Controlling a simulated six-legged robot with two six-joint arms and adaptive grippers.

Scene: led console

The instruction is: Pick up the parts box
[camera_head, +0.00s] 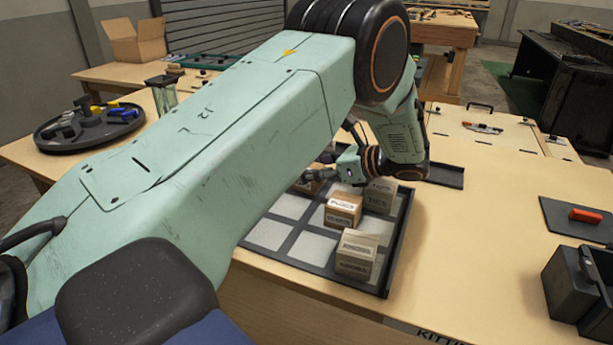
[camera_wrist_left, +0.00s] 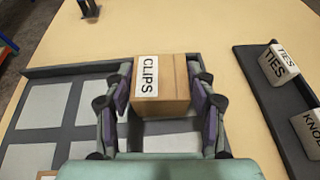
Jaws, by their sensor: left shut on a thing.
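A small brown cardboard box with a white CLIPS label (camera_wrist_left: 146,82) sits between the two purple-padded fingers of my left gripper (camera_wrist_left: 160,88) in the left wrist view. The fingers are shut on its two sides. The box is over the back edge of a dark tray with pale square pads (camera_wrist_left: 46,107); I cannot tell whether it touches the tray. In the head view my left gripper (camera_head: 333,172) is partly hidden by my arm, beside a mostly hidden brown box (camera_head: 307,187). My right gripper is not in view.
The tray (camera_head: 300,268) also holds a brown labelled box (camera_head: 343,211), a lighter box (camera_head: 356,256) and greyish boxes (camera_head: 379,196) close to my gripper. A round dark tray of tools (camera_head: 118,125) stands left. The bench is clear toward the right (camera_head: 490,230), before dark bins (camera_head: 580,285).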

